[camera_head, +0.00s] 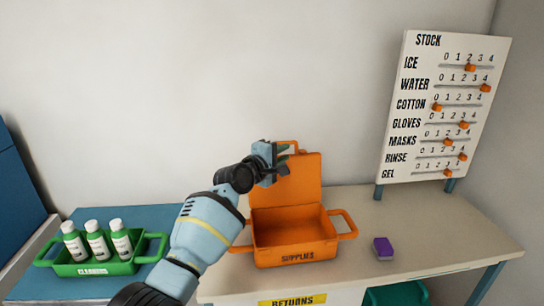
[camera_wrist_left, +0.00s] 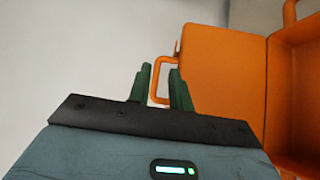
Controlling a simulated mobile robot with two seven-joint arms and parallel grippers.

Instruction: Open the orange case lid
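The orange case (camera_head: 295,257), labelled SUPPLIES, stands on the table with its lid (camera_head: 302,180) raised and leaning back, so the interior shows. A loop handle sits on the lid's upper edge. My left gripper (camera_head: 282,158) is at the lid's upper left, close to that handle. In the left wrist view, its green fingers (camera_wrist_left: 161,85) are parted, and the lid handle (camera_wrist_left: 155,80) shows between and behind them. I cannot tell whether they touch it. The lid (camera_wrist_left: 215,85) is right of the fingers. My right gripper is not in view.
A green bin (camera_head: 92,269) with three white-capped bottles stands at the left on a blue surface. A small purple box (camera_head: 383,248) lies right of the case. A STOCK slider board (camera_head: 443,105) stands at the back right. The table's right end is clear.

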